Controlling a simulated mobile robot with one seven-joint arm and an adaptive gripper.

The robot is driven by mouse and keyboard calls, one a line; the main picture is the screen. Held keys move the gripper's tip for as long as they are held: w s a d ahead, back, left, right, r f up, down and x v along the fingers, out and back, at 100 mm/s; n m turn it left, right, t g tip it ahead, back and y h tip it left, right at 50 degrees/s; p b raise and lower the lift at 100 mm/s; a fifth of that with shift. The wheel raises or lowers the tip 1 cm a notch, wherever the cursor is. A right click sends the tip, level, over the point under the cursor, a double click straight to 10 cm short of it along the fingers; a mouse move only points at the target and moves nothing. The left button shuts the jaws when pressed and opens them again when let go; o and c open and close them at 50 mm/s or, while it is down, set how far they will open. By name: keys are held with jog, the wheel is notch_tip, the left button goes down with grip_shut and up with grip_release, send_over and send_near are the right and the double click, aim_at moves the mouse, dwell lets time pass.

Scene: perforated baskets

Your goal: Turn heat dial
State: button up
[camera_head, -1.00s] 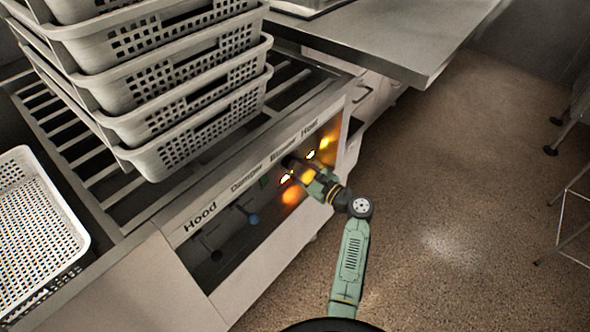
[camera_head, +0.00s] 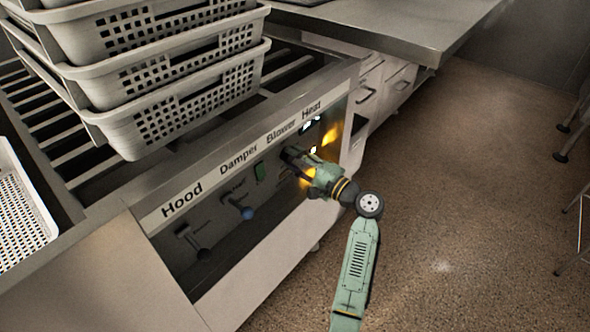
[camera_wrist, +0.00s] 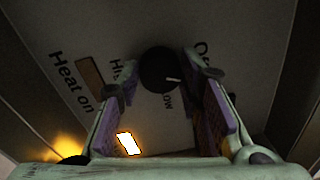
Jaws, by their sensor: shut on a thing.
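The heat dial (camera_wrist: 160,70) is a round black knob with a white mark, on the dark control panel in the wrist view. My gripper (camera_wrist: 161,84) has one finger on each side of it and is shut on it. "Heat on" is printed to the left in that view, and other lettering is partly covered by the dial and fingers. In the head view my gripper (camera_head: 296,158) reaches the right part of the panel, below the "Blower" and "Heat" labels. The dial itself is hidden there.
A lit lamp (camera_wrist: 128,143) glows beside the left finger. Stacked baskets (camera_head: 180,110) stand above.

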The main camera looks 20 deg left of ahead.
jog(key=n+b, duration=0.3)
jog(key=b, duration=0.1)
jog(key=shift+f+n, duration=0.25)
jog(key=shift+n, duration=0.15)
jog(key=shift+r+n+b, duration=0.1)
jog(key=shift+n+b, duration=0.45)
jog(key=shift+n, duration=0.05)
jog(key=o, duration=1.2)
jog(key=shift+r, duration=0.1)
jog(key=shift+c, duration=0.2)
jog(key=v, duration=0.7)
jog(key=shift+d, duration=0.3)
